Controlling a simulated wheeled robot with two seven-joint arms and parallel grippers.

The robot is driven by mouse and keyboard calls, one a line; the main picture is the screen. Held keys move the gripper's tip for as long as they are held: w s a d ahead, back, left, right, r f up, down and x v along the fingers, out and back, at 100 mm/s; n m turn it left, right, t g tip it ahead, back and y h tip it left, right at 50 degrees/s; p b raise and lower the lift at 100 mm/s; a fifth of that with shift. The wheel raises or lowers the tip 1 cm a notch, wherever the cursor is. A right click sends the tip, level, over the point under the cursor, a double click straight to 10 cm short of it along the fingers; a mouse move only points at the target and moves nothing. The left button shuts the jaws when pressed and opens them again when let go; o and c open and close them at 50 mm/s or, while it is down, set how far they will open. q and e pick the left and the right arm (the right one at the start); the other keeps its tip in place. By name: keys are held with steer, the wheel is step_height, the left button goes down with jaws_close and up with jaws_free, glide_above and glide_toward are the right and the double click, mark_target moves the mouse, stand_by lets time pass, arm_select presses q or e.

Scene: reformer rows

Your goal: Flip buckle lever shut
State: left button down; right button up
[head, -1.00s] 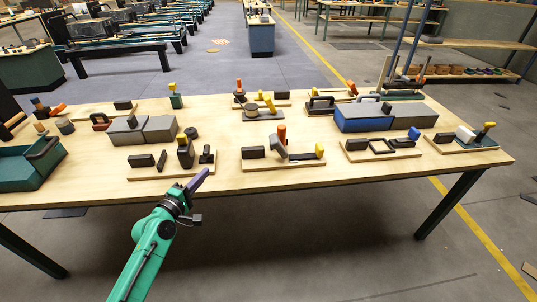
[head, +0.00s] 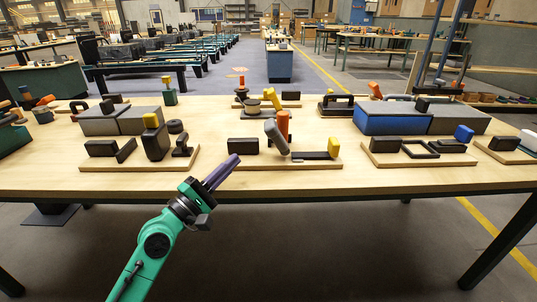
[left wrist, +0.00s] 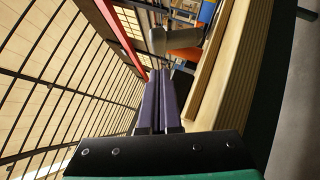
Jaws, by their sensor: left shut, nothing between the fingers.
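My left gripper (head: 235,160) is shut and empty, its purple fingers pointing at the front edge of the middle board (head: 237,163). The middle board carries a black block (head: 243,146), an upright orange handle (head: 284,124), a tilted grey lever (head: 275,137) and a flat dark bar with a yellow tip (head: 333,147). In the left wrist view, the shut fingers (left wrist: 160,75) point toward a grey piece (left wrist: 183,38) with orange beyond it. The right front board (head: 420,161) has an open black frame (head: 419,149) and a raised blue tip (head: 464,132). I cannot tell which part is the buckle lever.
Grey boxes (head: 138,120) and a blue box (head: 381,120) stand behind. The table's front edge (head: 330,191) lies close to my forearm. Bare tabletop separates the boards.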

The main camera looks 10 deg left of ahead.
mark_target(278, 139)
arm_select(q)
steer(key=p+x, duration=0.2)
steer(key=x, duration=0.7)
steer(key=shift+w+r+p, duration=0.1)
steer(key=shift+p, duration=0.3)
steer(key=shift+w+d, duration=0.2)
steer(key=shift+w, duration=0.25)
arm_select(e)
step_height(278, 139, down, 6)
steer(key=s+d, duration=0.1)
steer(key=s, duration=0.1)
steer(key=shift+s+d+f, duration=0.15)
steer(key=shift+s+d, duration=0.05)
steer(key=shift+d, duration=0.1)
arm_select(q)
steer(key=shift+r, duration=0.15)
arm_select(e)
steer(key=shift+s, duration=0.1)
